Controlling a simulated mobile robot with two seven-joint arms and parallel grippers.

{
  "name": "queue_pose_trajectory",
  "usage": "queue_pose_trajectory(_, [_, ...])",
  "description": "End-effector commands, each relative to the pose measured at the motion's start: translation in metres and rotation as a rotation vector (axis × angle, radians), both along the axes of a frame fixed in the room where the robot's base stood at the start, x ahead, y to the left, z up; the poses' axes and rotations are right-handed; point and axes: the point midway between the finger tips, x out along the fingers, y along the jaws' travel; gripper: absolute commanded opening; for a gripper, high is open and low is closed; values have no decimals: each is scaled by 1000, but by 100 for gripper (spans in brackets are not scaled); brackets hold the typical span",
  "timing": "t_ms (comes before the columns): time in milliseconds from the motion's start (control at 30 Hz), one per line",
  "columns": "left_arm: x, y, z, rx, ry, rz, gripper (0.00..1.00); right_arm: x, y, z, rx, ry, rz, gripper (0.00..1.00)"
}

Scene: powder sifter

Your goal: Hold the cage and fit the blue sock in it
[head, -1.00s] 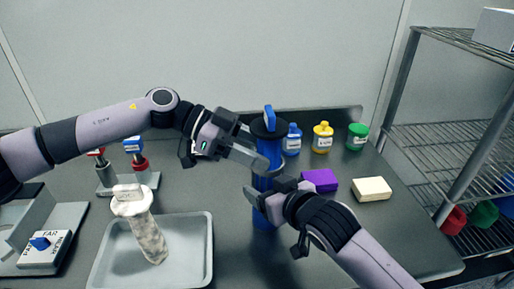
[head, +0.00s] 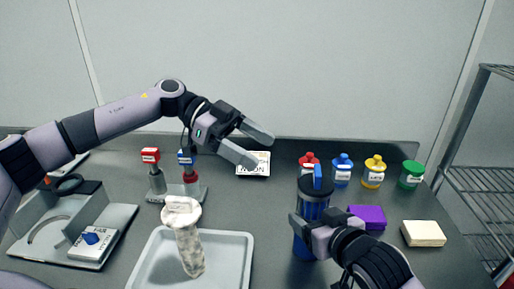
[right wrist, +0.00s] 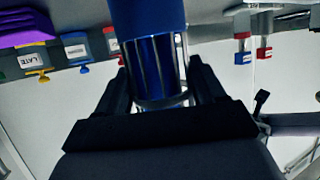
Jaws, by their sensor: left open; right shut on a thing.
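The cage (head: 314,207) is a dark ribbed cylinder standing upright on the right half of the table. The blue sock (head: 317,177) is in it; its blue tab sticks up above the cage top. My right gripper (head: 304,230) is shut on the cage at mid height. In the right wrist view, the blue sock (right wrist: 153,65) shows between the cage's thin metal bars, with a finger on each side. My left gripper (head: 248,145) is open and empty, up and to the left of the cage, apart from it. The cage's lower end is partly hidden by my right gripper.
A grey tray (head: 235,265) holds a whitish, powder-coated sock (head: 190,245). A stand (head: 190,192) with red and blue tags is behind it. Several coloured jars (head: 373,172), a purple block (head: 367,217) and a cream block (head: 423,233) are on the right.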

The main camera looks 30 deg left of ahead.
Motion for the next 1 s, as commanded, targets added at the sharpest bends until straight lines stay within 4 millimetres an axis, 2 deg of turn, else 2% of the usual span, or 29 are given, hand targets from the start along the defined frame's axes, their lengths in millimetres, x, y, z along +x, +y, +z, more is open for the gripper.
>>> queue_pose_trajectory(133, [0,0,0,0,0,0,82,0,1,2,3,-3,1,35])
queue_pose_trajectory(167, [0,0,0,0,0,0,82,0,1,2,3,-4,1,72])
queue_pose_trajectory(233, [0,0,0,0,0,0,82,0,1,2,3,-3,1,95])
queue_pose_trajectory(267, [0,-1,0,0,0,0,82,0,1,2,3,-3,1,99])
queue_pose_trajectory(667, [0,-1,0,-1,0,0,82,-3,-3,3,3,-2,2,99])
queue_pose_trajectory(1000, [0,-1,0,-1,0,0,82,-30,-32,19,3,-3,1,99])
